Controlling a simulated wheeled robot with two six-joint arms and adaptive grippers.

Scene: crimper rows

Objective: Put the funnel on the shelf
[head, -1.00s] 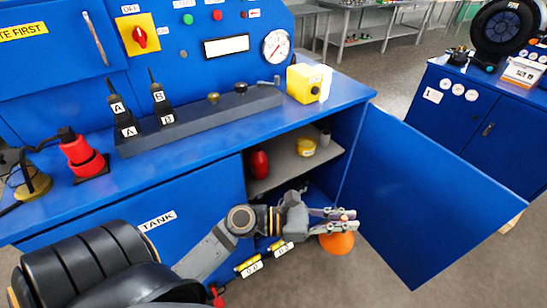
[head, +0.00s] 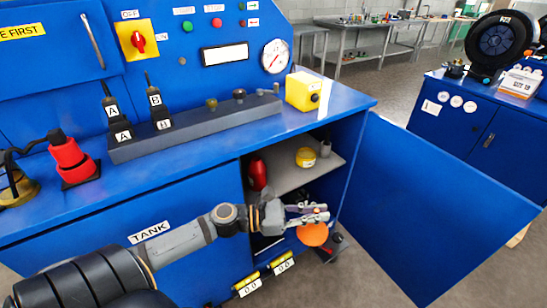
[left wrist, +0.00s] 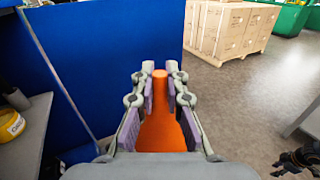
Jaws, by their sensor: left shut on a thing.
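An orange funnel (head: 312,234) hangs from my left gripper (head: 318,214), which is shut on its narrow spout. In the left wrist view the funnel (left wrist: 161,125) sits between the two fingers of my left gripper (left wrist: 160,80), wide part toward the palm. The grey shelf (head: 283,181) is inside the open cabinet, under the blue worktop. The gripper is in front of the cabinet opening, lower in the picture than the shelf.
On the shelf stand a red bottle (head: 257,173), a yellow tin (head: 306,157) and a small grey item (head: 325,147). Bare shelf lies between the bottle and the tin. The open blue door (head: 425,215) stands to the right. A dark object (head: 333,247) shows low behind the funnel.

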